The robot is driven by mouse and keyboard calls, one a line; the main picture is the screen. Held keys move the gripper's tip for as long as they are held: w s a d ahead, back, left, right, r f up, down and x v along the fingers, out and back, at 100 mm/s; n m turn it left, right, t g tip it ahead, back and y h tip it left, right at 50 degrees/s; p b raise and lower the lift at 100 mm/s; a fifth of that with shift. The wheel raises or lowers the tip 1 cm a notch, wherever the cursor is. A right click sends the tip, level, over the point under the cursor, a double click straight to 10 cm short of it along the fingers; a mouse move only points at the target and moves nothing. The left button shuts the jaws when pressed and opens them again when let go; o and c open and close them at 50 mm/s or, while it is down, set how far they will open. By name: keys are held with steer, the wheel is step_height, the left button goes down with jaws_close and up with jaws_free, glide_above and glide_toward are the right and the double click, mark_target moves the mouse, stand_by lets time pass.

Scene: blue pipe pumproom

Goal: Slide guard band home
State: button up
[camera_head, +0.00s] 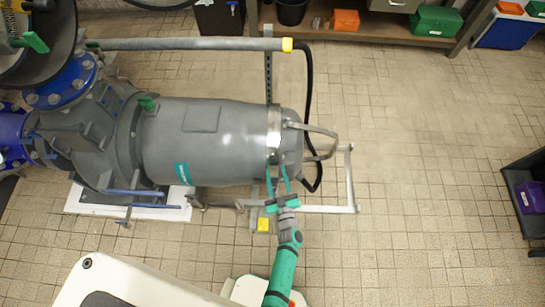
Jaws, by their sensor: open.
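A shiny metal guard band (274,128) wraps around the right end of the grey motor housing (205,140). A pale bent bar like a handle (325,133) sticks out to the right near the band and the housing end. My gripper (277,173) is open, with its two green fingers pointing up at the lower part of the band. The fingertips are at or very close to the band's lower edge. I cannot tell whether they touch it. The band's underside is hidden.
A metal rail frame (350,185) and black hose (309,95) stand right of the motor. A horizontal pipe (190,44) with a yellow end runs above it. A shelf (360,35) is at the back, a dark rack (522,200) at right. The tiled floor between is clear.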

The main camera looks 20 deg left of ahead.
mark_target(273, 158)
steer(key=x, duration=0.8)
steer(key=shift+w, duration=0.1)
steer(key=shift+c, duration=0.6)
jaws_close()
steer(key=shift+d, duration=0.1)
